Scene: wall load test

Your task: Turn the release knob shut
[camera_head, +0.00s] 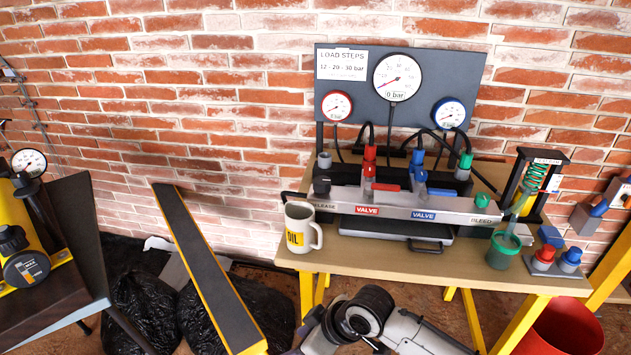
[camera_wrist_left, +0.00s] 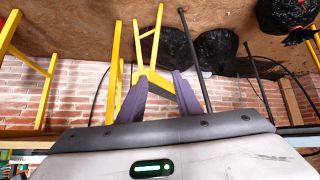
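The release knob (camera_head: 321,186) looks dark and sits at the left end of the grey valve block (camera_head: 395,203), just above the printed word RELEASE. No gripper is at it, and I cannot read how far it is turned. The large middle gauge (camera_head: 398,77) on the dark panel is marked 0 bar. My left gripper (camera_wrist_left: 160,78) shows in the left wrist view with its two purple-grey fingers apart and nothing between them. That view is upside down and faces yellow legs and the brick wall. My right gripper is not seen.
A white OIL mug (camera_head: 299,235) stands in front of the block's left end. The wooden table (camera_head: 370,262) has a bare front strip. A green cup (camera_head: 503,250) stands at right. One of my arms crosses below the table edge. A dark yellow-edged beam (camera_head: 205,262) leans at left.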

